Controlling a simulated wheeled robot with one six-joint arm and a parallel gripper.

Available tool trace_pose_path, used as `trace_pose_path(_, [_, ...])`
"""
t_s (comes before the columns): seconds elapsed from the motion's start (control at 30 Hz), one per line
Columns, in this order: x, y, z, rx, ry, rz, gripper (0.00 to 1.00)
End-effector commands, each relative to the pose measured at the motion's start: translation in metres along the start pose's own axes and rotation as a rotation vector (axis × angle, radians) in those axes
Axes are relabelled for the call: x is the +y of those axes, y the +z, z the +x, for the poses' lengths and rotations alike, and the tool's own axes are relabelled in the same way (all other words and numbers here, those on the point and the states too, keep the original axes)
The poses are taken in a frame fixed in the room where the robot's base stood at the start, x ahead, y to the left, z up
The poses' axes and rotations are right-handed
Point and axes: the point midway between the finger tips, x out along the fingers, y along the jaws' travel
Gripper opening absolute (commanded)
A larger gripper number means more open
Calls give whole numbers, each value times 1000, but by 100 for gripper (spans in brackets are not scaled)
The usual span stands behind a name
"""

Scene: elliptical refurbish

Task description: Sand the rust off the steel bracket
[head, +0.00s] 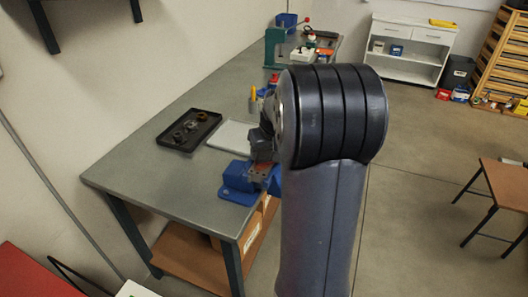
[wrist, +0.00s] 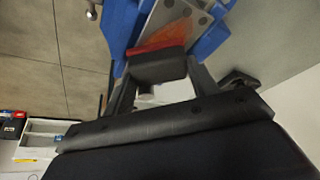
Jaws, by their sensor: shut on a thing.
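My gripper (wrist: 160,72) is shut on a dark sanding block (wrist: 158,66) with a red face (wrist: 158,47). The steel bracket (wrist: 190,20), a grey plate with holes and an orange-brown rust patch, is held in the blue vise (wrist: 215,42) in the wrist view. The block's red face is at the bracket's rusty part, touching it or very close; I cannot tell which. In the head view the vise (head: 236,188) sits at the bench's front edge, with my gripper (head: 262,150) just above it. My arm hides part of the vise and bracket there.
The grey workbench (head: 135,165) carries a black tray (head: 189,131) with several dark round parts and a pale flat panel (head: 230,137) behind the vise. A green press (head: 274,47) and small items stand at the far end. Open floor lies right.

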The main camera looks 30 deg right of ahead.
Motion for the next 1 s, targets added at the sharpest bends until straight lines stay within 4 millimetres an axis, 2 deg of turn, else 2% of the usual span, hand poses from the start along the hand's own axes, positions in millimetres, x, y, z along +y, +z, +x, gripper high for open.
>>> trace_pose_path(0.03, [7, -9, -2, 32, 21, -4, 22])
trace_pose_path(0.17, [4, -5, -4, 33, 23, -5, 22])
trace_pose_path(0.43, [-15, 11, -12, 33, 19, -5, 22])
trace_pose_path(0.77, [-26, 22, -15, 27, 15, -4, 22])
trace_pose_path(1.0, [-41, 37, -19, 26, 14, -5, 22])
